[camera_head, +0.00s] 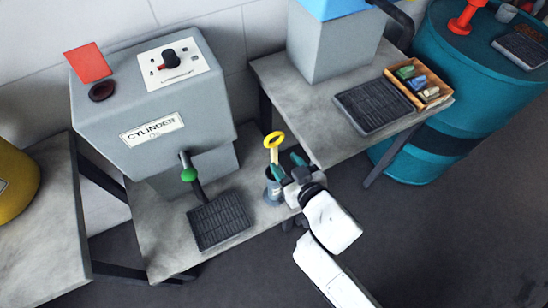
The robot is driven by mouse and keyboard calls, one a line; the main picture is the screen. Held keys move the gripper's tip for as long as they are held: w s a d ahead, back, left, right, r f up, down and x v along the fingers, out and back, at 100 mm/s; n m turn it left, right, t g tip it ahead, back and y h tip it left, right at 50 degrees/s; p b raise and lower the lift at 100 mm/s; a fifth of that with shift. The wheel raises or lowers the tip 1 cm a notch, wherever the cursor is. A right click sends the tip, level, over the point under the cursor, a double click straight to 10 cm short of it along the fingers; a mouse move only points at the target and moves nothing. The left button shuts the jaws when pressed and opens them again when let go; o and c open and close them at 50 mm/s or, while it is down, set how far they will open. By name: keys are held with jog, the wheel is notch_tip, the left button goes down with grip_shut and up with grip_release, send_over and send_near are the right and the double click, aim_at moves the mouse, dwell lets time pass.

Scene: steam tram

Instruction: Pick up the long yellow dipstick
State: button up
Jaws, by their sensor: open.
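The long yellow dipstick (274,143) stands upright with its ring handle on top. Its lower part is hidden in or behind a small grey-blue container (272,190) on the bench. My gripper (283,164) is open, with green-tipped fingers close to the dipstick's shaft, just below the ring. I cannot tell whether the shaft lies between the fingers or whether they touch it.
A grey cylinder oil tank (155,105) with a green-knobbed tap (189,174) stands left, above a black drip tray (219,221). To the right, a bench holds another black tray (374,106) and a wooden box (428,95). A teal drum (470,80) stands far right.

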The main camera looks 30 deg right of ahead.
aim_at(276, 149)
jog(key=x, duration=0.5)
jog(key=shift+w+r, duration=0.1)
jog(key=shift+w, duration=0.1)
jog(key=shift+d+p+x, duration=0.15)
jog(key=shift+p+x, duration=0.1)
jog(key=shift+x, duration=1.05)
jog(key=shift+d+p+x, duration=0.15)
jog(key=shift+p+x, duration=0.1)
jog(key=shift+x, duration=1.05)
grip_shut()
